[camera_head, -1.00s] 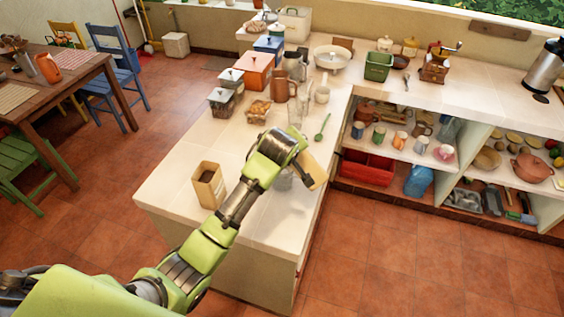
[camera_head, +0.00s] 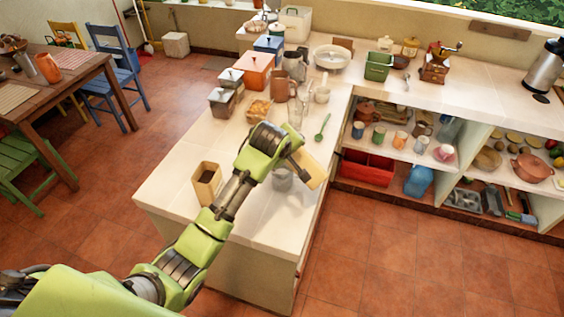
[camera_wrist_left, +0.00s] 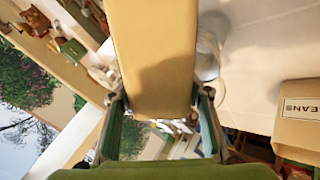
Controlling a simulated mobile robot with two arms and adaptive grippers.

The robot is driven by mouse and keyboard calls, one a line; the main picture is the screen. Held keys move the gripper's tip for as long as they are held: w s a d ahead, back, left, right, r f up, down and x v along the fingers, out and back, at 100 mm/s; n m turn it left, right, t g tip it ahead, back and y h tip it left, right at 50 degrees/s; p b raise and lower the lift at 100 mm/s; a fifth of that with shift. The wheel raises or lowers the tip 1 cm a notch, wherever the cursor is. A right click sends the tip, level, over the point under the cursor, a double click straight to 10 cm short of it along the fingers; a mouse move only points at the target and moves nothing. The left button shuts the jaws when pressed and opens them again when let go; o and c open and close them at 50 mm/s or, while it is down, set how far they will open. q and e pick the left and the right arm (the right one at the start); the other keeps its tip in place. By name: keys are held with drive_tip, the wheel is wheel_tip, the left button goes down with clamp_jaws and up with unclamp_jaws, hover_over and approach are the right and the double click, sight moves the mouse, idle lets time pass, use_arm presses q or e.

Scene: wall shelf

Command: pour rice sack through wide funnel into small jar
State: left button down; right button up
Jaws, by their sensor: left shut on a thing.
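My left gripper (camera_head: 297,157) is shut on a tan sack (camera_head: 311,171), which it holds tilted above the counter's right edge. In the left wrist view the sack (camera_wrist_left: 155,55) fills the middle, between the fingers of the gripper (camera_wrist_left: 160,112); its mouth and any rice are not visible there. A small greyish, see-through vessel (camera_head: 282,180) stands on the counter just below and left of the sack, partly behind my arm. I cannot tell whether it is the jar alone or has the funnel on it. My right gripper is not in view.
An open tan container (camera_head: 207,183) with dark contents stands on the counter's left; a similar one in the left wrist view (camera_wrist_left: 299,125) is lettered "EANS". The counter front is clear.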

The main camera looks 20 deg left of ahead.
use_arm(q)
drive_tip(key=shift+w+a+f+h, duration=0.1)
drive_tip(key=shift+h, duration=0.2)
drive_tip(key=shift+w+a+n+g+h, duration=0.1)
drive_tip(key=shift+a+n+g+h, duration=0.2)
drive_tip(key=shift+g+h, duration=0.1)
idle(1.0)
drive_tip(key=shift+r+h, duration=0.25)
drive_tip(key=shift+h, duration=0.05)
idle(1.2)
